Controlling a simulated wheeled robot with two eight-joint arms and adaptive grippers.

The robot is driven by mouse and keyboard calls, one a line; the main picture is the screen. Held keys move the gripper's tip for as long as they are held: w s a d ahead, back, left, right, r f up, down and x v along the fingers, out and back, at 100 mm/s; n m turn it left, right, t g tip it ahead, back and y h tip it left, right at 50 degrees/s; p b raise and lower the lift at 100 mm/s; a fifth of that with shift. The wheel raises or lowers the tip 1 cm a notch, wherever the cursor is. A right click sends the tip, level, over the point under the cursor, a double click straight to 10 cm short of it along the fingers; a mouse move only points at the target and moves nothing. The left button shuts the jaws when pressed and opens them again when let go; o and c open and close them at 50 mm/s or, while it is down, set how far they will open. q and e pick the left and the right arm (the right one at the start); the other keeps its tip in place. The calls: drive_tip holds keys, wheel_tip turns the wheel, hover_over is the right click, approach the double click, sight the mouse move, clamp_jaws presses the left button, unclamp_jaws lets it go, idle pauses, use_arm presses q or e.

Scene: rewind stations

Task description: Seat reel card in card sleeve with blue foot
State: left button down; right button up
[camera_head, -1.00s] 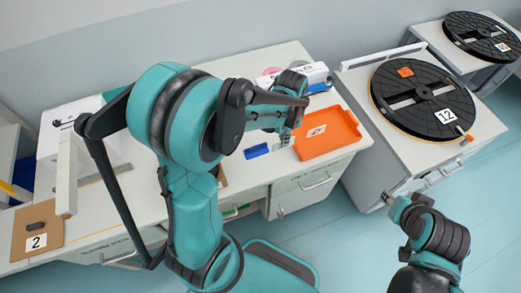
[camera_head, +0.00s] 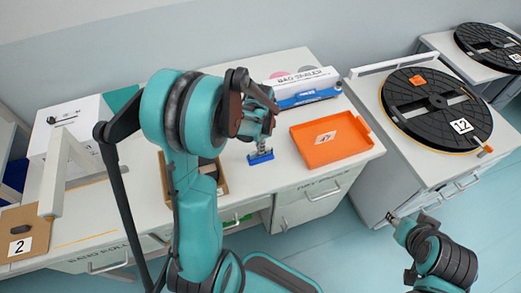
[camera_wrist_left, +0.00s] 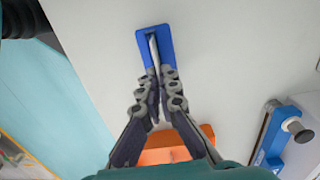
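The blue foot (camera_head: 260,157) of the card sleeve sits on the white bench, left of the orange tray. My left gripper (camera_head: 262,143) points down right over it. In the left wrist view the left fingertips (camera_wrist_left: 156,72) close on a thin pale upright edge, which looks like the reel card (camera_wrist_left: 153,48), seen end-on. It stands in line with the slot of the blue foot, which also shows there (camera_wrist_left: 154,36). I cannot tell how deep it sits or where card and sleeve meet. My right gripper (camera_head: 394,219) is low at the right, apart from the bench; its fingers are unclear.
An orange tray (camera_head: 350,155) with a white label stands right of the foot. Behind it is a blue and white box (camera_head: 305,88). A brown bin (camera_head: 222,188) is left of the foot. Black reel 12 (camera_head: 425,105) lies on the cabinet at right.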

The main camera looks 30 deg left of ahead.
use_arm(q)
drive_tip(key=shift+r, duration=0.1)
drive_tip(key=shift+f, duration=0.2)
drive_tip(key=c, duration=1.7)
unclamp_jaws()
drive_tip(key=shift+r, duration=0.1)
drive_tip(key=shift+r, duration=0.25)
wheel_tip(320, 180, up, 11)
drive_tip(key=p, duration=0.4)
drive_tip(key=s+d+r+n+t, duration=0.2)
drive_tip(key=s+d, duration=0.1)
drive_tip(key=s+d+r+n+t, duration=0.2)
drive_tip(key=s+d+r+n, duration=0.1)
drive_tip(key=s+d, duration=0.1)
drive_tip(key=s+d+r+n+t, duration=0.2)
drive_tip(key=s+d+r+t, duration=0.1)
drive_tip(key=s, duration=0.1)
drive_tip(key=shift+d+n, duration=0.35)
drive_tip(key=shift+n, duration=0.05)
